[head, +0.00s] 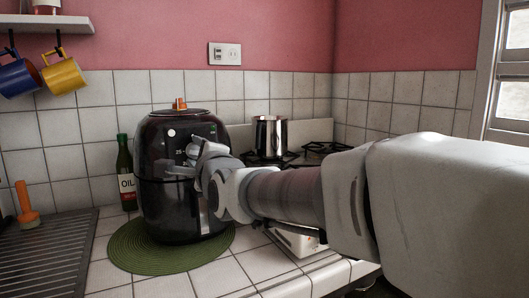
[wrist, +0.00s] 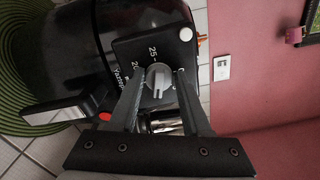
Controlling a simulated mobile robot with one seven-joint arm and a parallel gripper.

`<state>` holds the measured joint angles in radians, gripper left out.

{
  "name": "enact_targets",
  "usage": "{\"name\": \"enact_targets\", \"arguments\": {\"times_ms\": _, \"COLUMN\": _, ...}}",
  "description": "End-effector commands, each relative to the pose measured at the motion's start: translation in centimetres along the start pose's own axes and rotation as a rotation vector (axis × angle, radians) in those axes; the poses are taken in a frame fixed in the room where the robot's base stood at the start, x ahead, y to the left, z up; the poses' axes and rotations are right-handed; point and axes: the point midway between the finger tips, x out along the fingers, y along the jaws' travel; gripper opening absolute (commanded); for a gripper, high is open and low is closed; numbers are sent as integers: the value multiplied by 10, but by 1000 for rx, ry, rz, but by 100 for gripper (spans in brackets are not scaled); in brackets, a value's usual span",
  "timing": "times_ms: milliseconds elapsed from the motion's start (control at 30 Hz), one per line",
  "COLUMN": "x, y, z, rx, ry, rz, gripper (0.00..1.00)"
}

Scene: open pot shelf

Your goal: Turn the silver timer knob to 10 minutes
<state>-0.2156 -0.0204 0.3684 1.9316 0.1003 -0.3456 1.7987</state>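The silver timer knob (wrist: 158,83) is on the dark front panel of a black air fryer (wrist: 95,50), with "25" and a partly covered "20" printed beside it. In the wrist view, my gripper (wrist: 160,75) has its two fingers apart, one on each side of the knob. Contact with the knob cannot be made out. In the head view, the air fryer (head: 165,210) stands upright, with my gripper (head: 190,168) in front of its upper panel. My gripper and wrist hide the knob there. The knob's exact setting cannot be read.
The air fryer stands on a round green mat (head: 130,251) on the tiled counter. An oil bottle (head: 126,175) is to its left, and a steel pot (head: 270,136) on the stove is behind right. The fryer's drawer handle (wrist: 65,108) juts out near my gripper.

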Motion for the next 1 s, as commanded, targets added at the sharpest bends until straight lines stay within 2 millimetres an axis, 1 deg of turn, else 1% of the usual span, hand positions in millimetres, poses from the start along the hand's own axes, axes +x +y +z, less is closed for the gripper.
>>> {"name": "enact_targets", "arguments": {"times_ms": 33, "x": 0, "y": -1, "z": 0, "rx": 0, "ry": -1, "rz": -1, "gripper": 58}}
{"name": "enact_targets", "arguments": {"times_ms": 100, "x": 0, "y": 0, "z": 0, "rx": -1, "ry": -1, "rz": 0, "gripper": 71}}
{"name": "enact_targets", "arguments": {"times_ms": 133, "x": 0, "y": 0, "z": 0, "rx": -1, "ry": 0, "rz": 0, "gripper": 73}}
{"name": "enact_targets", "arguments": {"times_ms": 433, "x": -1, "y": 0, "z": 0, "rx": -1, "ry": 0, "rz": 2, "gripper": 73}}
{"name": "enact_targets", "arguments": {"times_ms": 567, "x": -9, "y": 0, "z": 0, "rx": -3, "ry": 1, "rz": 1, "gripper": 73}}
{"name": "enact_targets", "arguments": {"times_ms": 667, "x": -22, "y": -1, "z": 0, "rx": -4, "ry": 1, "rz": 0, "gripper": 73}}
{"name": "enact_targets", "arguments": {"times_ms": 1000, "x": -83, "y": -2, "z": 2, "rx": -3, "ry": -1, "rz": 0, "gripper": 73}}
